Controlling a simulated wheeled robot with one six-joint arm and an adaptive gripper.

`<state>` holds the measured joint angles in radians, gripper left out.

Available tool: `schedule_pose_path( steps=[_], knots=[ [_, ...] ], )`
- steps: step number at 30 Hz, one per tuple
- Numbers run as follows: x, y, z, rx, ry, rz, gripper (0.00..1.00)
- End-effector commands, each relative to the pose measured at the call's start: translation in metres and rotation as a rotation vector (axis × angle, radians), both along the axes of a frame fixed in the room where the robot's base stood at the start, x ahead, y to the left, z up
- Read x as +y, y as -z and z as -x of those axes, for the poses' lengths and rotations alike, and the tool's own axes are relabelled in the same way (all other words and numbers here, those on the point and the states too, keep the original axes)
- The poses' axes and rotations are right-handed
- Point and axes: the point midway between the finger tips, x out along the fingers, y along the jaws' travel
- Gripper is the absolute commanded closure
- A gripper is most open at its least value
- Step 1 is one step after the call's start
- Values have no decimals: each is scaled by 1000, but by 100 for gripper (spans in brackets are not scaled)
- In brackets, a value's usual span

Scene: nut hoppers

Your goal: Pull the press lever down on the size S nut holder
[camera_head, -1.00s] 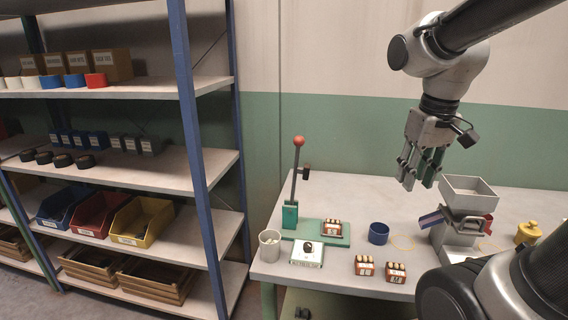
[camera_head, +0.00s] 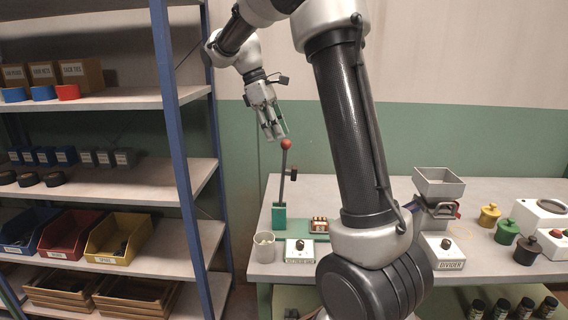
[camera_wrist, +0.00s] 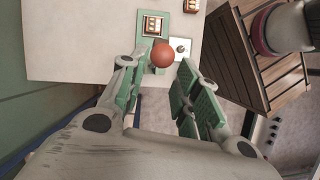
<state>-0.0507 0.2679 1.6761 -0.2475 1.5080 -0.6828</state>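The press lever (camera_head: 283,178) is a dark rod with a red ball knob (camera_head: 286,144), standing nearly upright on a green press base (camera_head: 279,213) at the table's left end. A nut holder (camera_head: 318,225) with several nuts sits on the green plate beside it; its size label is not readable. My gripper (camera_head: 273,136) is just above and left of the knob. In the wrist view my gripper (camera_wrist: 158,72) is open and empty, and the red knob (camera_wrist: 162,54) shows just beyond and between the fingertips. The nut holder (camera_wrist: 152,23) shows beyond it.
A cup (camera_head: 264,247) and a white button box (camera_head: 299,250) stand in front of the press. Shelves with bins (camera_head: 118,240) are to the left. A hopper (camera_head: 438,184) stands right of my arm, which hides the middle of the table.

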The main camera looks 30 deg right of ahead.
Motion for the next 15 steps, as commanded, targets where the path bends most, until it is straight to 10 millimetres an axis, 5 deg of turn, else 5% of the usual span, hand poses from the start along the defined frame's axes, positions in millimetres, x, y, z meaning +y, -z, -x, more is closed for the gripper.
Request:
schedule_pose_path(
  steps=[15],
  knots=[
    [-25,88,28,3,4,0,68]
  ],
)
